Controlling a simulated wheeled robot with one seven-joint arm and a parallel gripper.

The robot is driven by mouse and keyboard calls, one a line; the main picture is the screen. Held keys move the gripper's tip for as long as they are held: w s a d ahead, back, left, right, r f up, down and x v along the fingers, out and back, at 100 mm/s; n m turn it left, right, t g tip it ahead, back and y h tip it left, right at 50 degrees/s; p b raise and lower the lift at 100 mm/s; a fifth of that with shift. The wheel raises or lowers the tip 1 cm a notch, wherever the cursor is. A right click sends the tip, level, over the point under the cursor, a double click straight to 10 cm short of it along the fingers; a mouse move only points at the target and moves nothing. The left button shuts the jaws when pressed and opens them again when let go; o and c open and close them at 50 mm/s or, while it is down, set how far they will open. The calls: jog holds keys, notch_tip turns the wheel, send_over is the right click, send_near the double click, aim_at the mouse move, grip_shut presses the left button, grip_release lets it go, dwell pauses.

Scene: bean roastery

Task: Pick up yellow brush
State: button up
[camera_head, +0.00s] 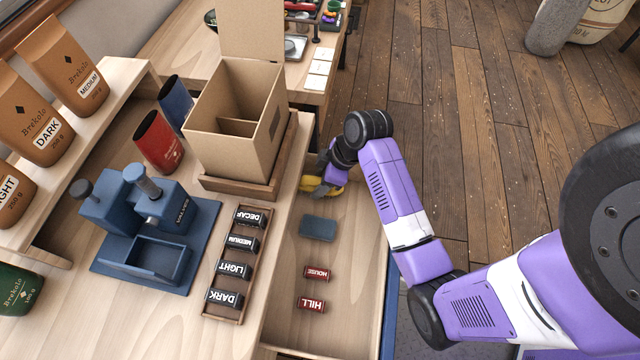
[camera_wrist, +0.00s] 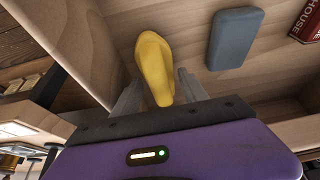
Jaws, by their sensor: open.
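The yellow brush (camera_head: 322,189) lies in the open drawer, near its far end, beside the counter. In the head view my gripper (camera_head: 312,184) reaches down over it and partly hides it. In the wrist view the yellow brush (camera_wrist: 154,66) lies between the two fingers of my gripper (camera_wrist: 158,88). The fingers stand apart, one on each side, with a visible gap to the brush on the right.
A blue-grey block (camera_head: 318,228) and two red labelled stamps (camera_head: 314,272) lie in the drawer (camera_head: 345,320). The drawer's wooden walls stand close to my gripper. On the counter are a cardboard box (camera_head: 225,105), a rack of labelled stamps (camera_head: 236,262) and a blue press (camera_head: 150,235).

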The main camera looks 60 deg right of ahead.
grip_shut()
jog(key=shift+r, duration=0.45)
jog(key=s, duration=0.1)
jog(key=s+d+b, duration=0.1)
jog(key=s, duration=0.1)
jog(key=shift+s+d, duration=0.1)
jog(key=shift+d, duration=0.05)
jog(key=shift+v, duration=0.75)
notch_tip(320, 180, up, 13)
jog(key=p, duration=0.5)
jog(key=shift+f, duration=0.15)
